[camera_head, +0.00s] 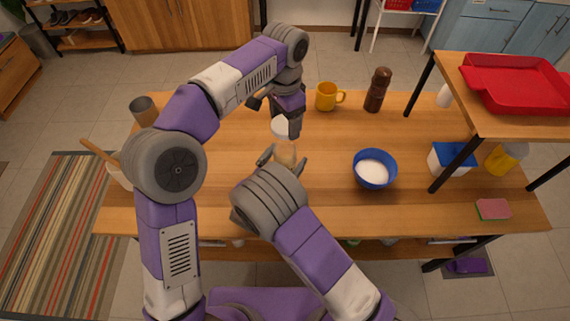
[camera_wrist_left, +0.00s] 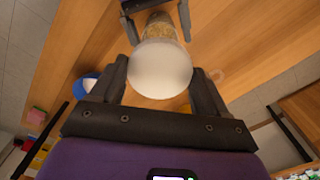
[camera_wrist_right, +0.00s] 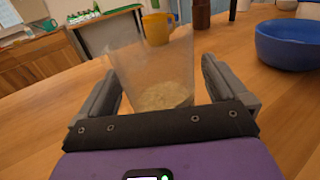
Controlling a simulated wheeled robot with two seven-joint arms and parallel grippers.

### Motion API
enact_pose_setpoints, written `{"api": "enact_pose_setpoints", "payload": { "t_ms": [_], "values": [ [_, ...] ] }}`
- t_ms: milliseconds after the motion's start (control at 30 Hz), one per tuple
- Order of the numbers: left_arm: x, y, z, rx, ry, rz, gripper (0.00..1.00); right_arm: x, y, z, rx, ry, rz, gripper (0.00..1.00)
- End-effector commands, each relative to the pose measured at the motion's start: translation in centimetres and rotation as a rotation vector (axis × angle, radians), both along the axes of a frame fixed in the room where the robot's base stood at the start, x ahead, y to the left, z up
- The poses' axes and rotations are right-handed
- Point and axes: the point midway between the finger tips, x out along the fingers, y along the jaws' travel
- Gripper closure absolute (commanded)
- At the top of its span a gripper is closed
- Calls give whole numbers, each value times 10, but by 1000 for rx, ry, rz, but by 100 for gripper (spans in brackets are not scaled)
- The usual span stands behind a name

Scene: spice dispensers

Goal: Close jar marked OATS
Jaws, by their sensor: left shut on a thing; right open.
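A clear jar (camera_wrist_right: 155,75) with oats at its bottom stands on the table; no label is readable. In the head view it is a pale shape (camera_head: 285,156), partly hidden by my right gripper. My right gripper (camera_head: 282,161) is open, its fingers on either side of the jar. My left gripper (camera_head: 290,118) is shut on a round white lid (camera_wrist_left: 160,68), which also shows in the head view (camera_head: 282,127). In the left wrist view, the lid overlaps the near end of the jar (camera_wrist_left: 160,25). I cannot tell whether they touch.
A yellow mug (camera_head: 326,96) and a brown mill (camera_head: 377,92) stand behind. A blue bowl (camera_head: 361,179) of white contents is to the right. A raised shelf with a red tray (camera_head: 515,85) stands at the right. The table's front right has free room near a sponge (camera_head: 493,209).

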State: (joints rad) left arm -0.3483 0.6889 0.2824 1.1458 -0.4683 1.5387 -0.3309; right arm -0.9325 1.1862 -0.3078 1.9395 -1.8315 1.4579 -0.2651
Motion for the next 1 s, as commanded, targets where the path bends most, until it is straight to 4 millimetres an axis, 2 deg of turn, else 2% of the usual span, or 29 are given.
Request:
{"api": "enact_pose_setpoints", "payload": {
  "t_ms": [67,567,667,1000],
  "values": [
    [0,0,0,0,0,0,54,0,0,0,0,0,0,2],
    [0,0,0,0,0,0,54,0,0,0,0,0,0,79],
    [0,0,-2,1,1,0,54,0,0,0,0,0,0,81],
    [-1,1,-46,1,2,0,54,0,0,0,0,1,0,81]
  ]
}}
